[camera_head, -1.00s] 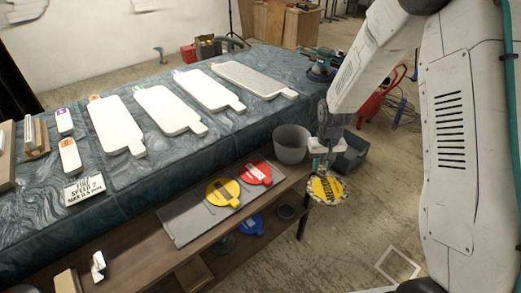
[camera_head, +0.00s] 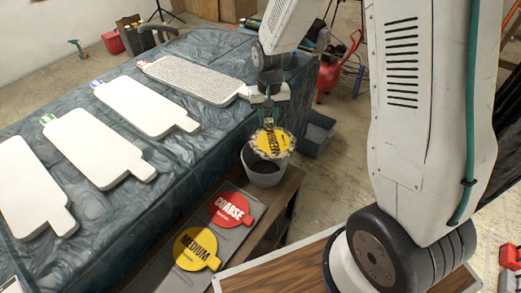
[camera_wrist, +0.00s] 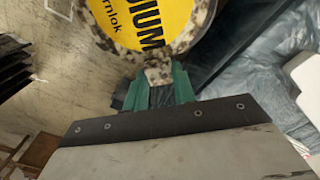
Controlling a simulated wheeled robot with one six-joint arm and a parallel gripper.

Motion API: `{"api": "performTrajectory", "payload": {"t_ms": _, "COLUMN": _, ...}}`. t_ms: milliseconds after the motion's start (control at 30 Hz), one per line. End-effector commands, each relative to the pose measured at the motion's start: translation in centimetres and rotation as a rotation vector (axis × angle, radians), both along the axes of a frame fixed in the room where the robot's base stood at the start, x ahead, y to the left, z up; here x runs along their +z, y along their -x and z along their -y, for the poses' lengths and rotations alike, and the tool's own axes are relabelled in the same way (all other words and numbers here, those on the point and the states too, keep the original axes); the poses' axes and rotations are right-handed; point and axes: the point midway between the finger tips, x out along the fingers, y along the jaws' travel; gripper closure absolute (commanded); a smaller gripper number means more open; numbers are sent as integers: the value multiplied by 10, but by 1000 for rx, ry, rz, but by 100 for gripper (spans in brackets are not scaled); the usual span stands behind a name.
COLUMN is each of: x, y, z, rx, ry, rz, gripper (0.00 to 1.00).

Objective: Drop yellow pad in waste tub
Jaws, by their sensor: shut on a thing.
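My gripper (camera_head: 268,112) is shut on the tab of a round yellow pad (camera_head: 271,142) with a worn, speckled rim and the word MEDIUM. In the wrist view the green fingers (camera_wrist: 163,85) pinch the speckled tab, and the yellow pad (camera_wrist: 140,18) extends beyond them. In the head view the pad hangs in front of and over the grey waste tub (camera_head: 264,177), hiding much of its opening. I cannot tell whether the pad is inside the rim or above it. The tub stands at the end of the lower shelf.
A red COARSE pad (camera_head: 232,209) and another yellow MEDIUM pad (camera_head: 196,248) lie on a grey mat on the shelf. White paddle-shaped panels (camera_head: 99,148) lie on the covered table (camera_head: 212,123) at left. A dark blue box (camera_head: 318,133) stands right of the tub.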

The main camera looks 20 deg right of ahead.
Motion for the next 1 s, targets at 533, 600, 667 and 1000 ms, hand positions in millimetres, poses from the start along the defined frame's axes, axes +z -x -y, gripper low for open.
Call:
{"api": "performTrajectory", "payload": {"t_ms": 533, "x": -51, "y": 1, "z": -3, "rx": 2, "ry": 0, "rz": -3, "gripper": 95}}
{"api": "performTrajectory", "payload": {"t_ms": 600, "x": -55, "y": 1, "z": -3, "rx": 2, "ry": 0, "rz": -2, "gripper": 95}}
{"api": "performTrajectory", "payload": {"t_ms": 667, "x": -57, "y": 1, "z": -2, "rx": 1, "ry": 0, "rz": -1, "gripper": 95}}
{"api": "performTrajectory", "payload": {"t_ms": 1000, "x": -59, "y": 1, "z": -1, "rx": -1, "ry": 0, "rz": -1, "gripper": 65}}
